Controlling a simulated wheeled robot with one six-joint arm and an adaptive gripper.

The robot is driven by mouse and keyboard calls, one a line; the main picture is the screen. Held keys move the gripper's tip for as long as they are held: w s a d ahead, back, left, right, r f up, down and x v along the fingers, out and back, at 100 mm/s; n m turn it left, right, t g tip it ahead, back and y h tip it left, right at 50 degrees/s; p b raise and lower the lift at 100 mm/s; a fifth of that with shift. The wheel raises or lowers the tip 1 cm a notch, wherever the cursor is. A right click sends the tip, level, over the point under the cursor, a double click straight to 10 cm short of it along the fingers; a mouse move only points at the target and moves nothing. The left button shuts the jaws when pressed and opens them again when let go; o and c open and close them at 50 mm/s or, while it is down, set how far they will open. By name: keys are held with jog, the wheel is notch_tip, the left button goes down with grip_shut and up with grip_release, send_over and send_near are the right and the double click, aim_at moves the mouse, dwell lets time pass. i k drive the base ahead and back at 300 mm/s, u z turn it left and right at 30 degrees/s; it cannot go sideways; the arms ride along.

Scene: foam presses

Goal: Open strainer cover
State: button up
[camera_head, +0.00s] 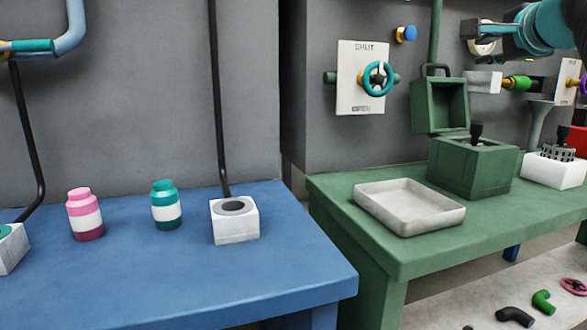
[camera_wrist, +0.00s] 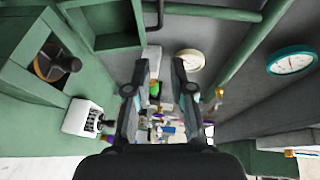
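The green strainer box (camera_head: 470,170) stands on the green bench. Its green cover (camera_head: 440,105) stands raised at the box's back left, with a dark handle (camera_head: 437,69) on it. The box also shows at the left of the wrist view (camera_wrist: 20,85), its top open with a dark round-handled piece (camera_wrist: 55,66) inside. My gripper (camera_head: 472,29) is high at the upper right of the head view, above and apart from the box and cover. In the wrist view my gripper (camera_wrist: 160,72) has its fingers apart with nothing held between them.
A shallow pale tray (camera_head: 410,205) lies left of the box. A white block with a dark basket (camera_head: 555,170) stands to the right. A teal valve wheel (camera_head: 375,79) is on the wall behind. The blue bench (camera_head: 150,275) holds pink and teal jars.

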aim_at(445, 109)
jog(key=u, duration=0.05)
jog(key=k, duration=0.85)
